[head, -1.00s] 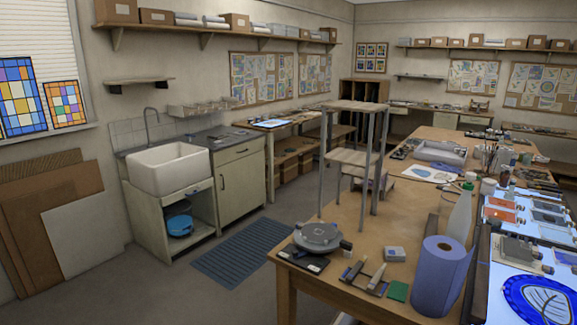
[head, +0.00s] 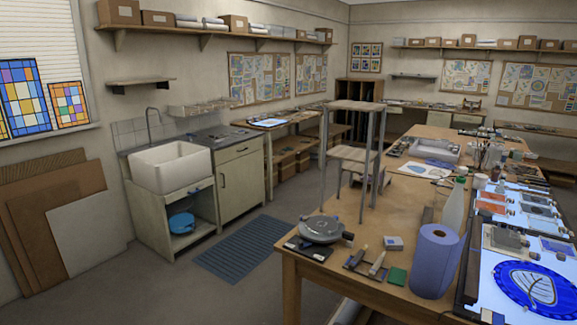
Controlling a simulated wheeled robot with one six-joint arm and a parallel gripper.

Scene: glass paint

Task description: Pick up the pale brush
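My gripper is not in view. On the near end of the long wooden table (head: 400,210), a thin pale piece (head: 377,263) lies slanted beside a dark-and-tan piece. It may be the pale brush, but it is too small to tell. Several upright thin handles stand in a container (head: 490,158) farther back at the right of the table; whether one is a pale brush cannot be told.
A blue paper roll (head: 435,262), a clear bottle (head: 453,210), a round grey turntable (head: 320,229) and a green pad (head: 398,276) stand near the table's front. A tall wooden-topped stand (head: 354,106) rises behind. The floor left of the table is open, with a ribbed mat (head: 242,246).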

